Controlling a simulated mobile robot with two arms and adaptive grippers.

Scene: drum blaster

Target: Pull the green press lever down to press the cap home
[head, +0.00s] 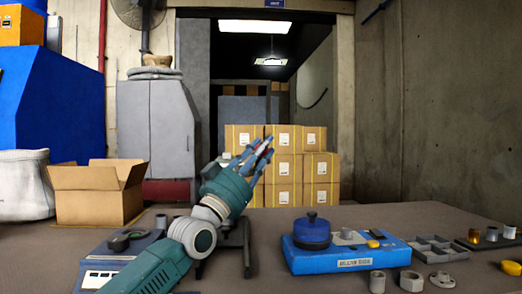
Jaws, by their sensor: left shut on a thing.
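My left gripper (262,156) is raised above the table in the middle of the head view, fingers pointing up and to the right. It is shut, apparently on the handle of the green press lever, which I cannot make out clearly behind the fingers and wrist. A little red and white shows between the fingers. The dark press frame (246,245) stands on the table behind my forearm, largely hidden by it. The cap under the press cannot be seen. My right gripper is not in view.
A blue fixture (345,262) with a dark blue knob (312,230) stands right of the press. A grey divided tray (437,248) and several loose metal parts lie farther right. A blue-grey box (105,265) is left of my forearm. An open carton (97,195) stands behind it.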

